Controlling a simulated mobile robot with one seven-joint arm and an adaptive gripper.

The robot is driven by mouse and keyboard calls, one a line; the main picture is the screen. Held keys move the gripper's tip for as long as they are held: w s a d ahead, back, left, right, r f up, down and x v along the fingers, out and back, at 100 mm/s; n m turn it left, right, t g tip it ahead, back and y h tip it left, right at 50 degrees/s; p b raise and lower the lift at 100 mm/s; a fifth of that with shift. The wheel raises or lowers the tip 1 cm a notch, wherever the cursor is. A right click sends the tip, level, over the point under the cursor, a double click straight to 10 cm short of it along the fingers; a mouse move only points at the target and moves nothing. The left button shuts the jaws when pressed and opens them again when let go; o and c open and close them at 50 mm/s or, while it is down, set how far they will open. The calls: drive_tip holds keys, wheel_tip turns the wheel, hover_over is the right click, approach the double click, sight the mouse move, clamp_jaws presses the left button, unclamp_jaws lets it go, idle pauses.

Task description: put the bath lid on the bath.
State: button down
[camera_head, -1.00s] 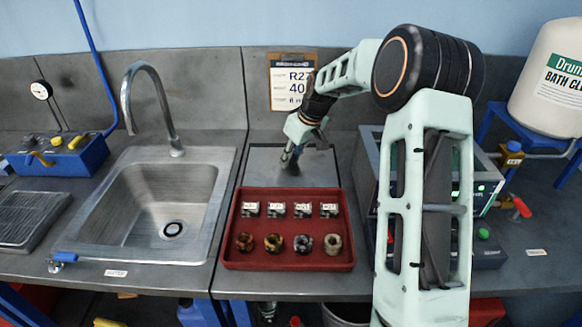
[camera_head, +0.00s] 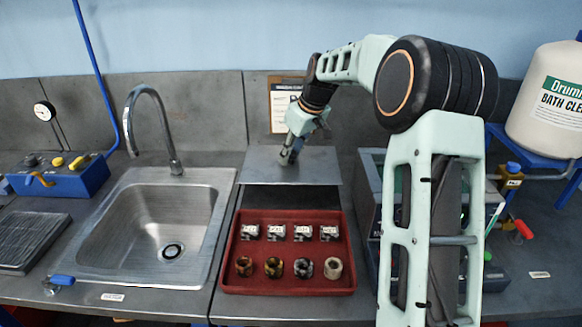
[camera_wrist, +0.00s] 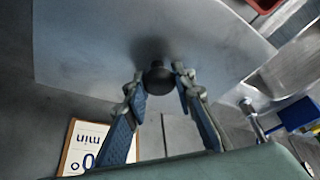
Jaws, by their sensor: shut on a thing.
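The bath lid (camera_head: 320,168) is a flat grey plate, raised above the bench behind the red tray, roughly level. In the wrist view the lid (camera_wrist: 90,45) fills much of the upper picture, with a round black knob (camera_wrist: 158,80) at its middle. My gripper (camera_head: 289,158) is shut on this knob from above; its fingers (camera_wrist: 159,76) stand on either side of the knob in the wrist view. What seems to be the bath (camera_head: 371,190), a grey box-like unit, stands right of the tray. My arm hides most of it, so its top opening cannot be made out.
The red tray (camera_head: 240,282) holds several small blocks and rings just in front of the lid. A sink (camera_head: 140,225) with a tall faucet (camera_head: 170,120) is at left. A sign (camera_head: 283,105) is on the back wall. A drum (camera_head: 548,100) stands at far right, near bottles.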

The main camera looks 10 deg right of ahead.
drive_tip(key=shift+r+p, duration=1.4)
drive_tip(key=shift+r, duration=0.95)
